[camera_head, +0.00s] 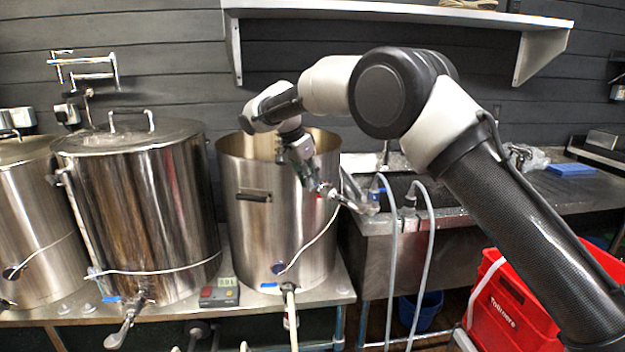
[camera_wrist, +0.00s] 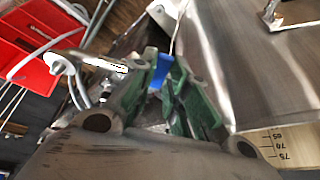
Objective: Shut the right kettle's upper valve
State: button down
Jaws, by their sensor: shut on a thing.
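The right kettle (camera_head: 262,225) is a tall, open steel pot at the middle of the body view. Its wall also fills the right of the wrist view (camera_wrist: 250,70). The upper valve (camera_head: 348,201) is a small metal fitting at the kettle's right side, beside the sink edge. My gripper (camera_head: 328,190) reaches down to it from above and is shut on its handle. In the wrist view the green-padded fingers (camera_wrist: 168,95) hide most of the handle. A blue patch shows just beyond them; I cannot tell whether it is the handle. The valve's exact angle is unclear.
A lidded kettle (camera_head: 142,215) stands to the left. The lower valve (camera_head: 270,286) of the right kettle carries a hose. Grey hoses (camera_head: 428,250) hang at the sink (camera_head: 470,205), close to my gripper. A red crate (camera_head: 505,310) is at lower right. A shelf (camera_head: 400,12) runs above.

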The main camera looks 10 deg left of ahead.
jog(key=shift+w+a+m, duration=0.15)
jog(key=shift+m, duration=0.15)
jog(key=c, duration=1.4)
grip_release()
jog(key=v, duration=1.2)
jog(key=shift+w+a, duration=0.1)
jog(key=shift+w, duration=0.05)
